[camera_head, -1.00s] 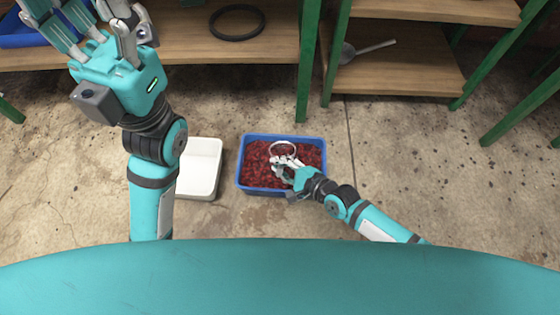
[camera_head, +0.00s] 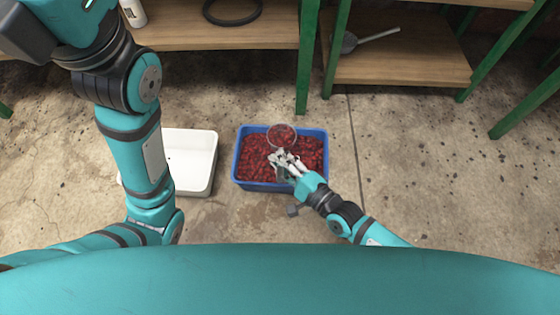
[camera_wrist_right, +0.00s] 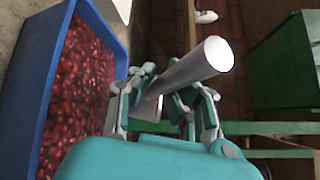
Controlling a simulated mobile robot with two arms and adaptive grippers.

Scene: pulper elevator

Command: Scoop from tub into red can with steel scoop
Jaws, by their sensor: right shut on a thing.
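A blue tub (camera_head: 236,170) on the floor holds a bed of dark red berries. My right gripper (camera_head: 284,162) is over the tub, shut on the steel scoop (camera_head: 269,135). The scoop's round bowl, toward the tub's far side, shows red berries inside its rim. I cannot tell whether it is clear of the heap. In the right wrist view a pale metal cylinder, the scoop's handle (camera_wrist_right: 195,66), runs between the fingers. The fingers of my left gripper are out of view at the top left. No red can shows.
An empty white bin (camera_head: 195,165) stands left of the tub. Behind are wooden shelves (camera_head: 400,64) with green posts, a grey ladle (camera_head: 370,40), a black ring (camera_head: 232,12) and a white bottle (camera_head: 133,12). The floor to the right is clear.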

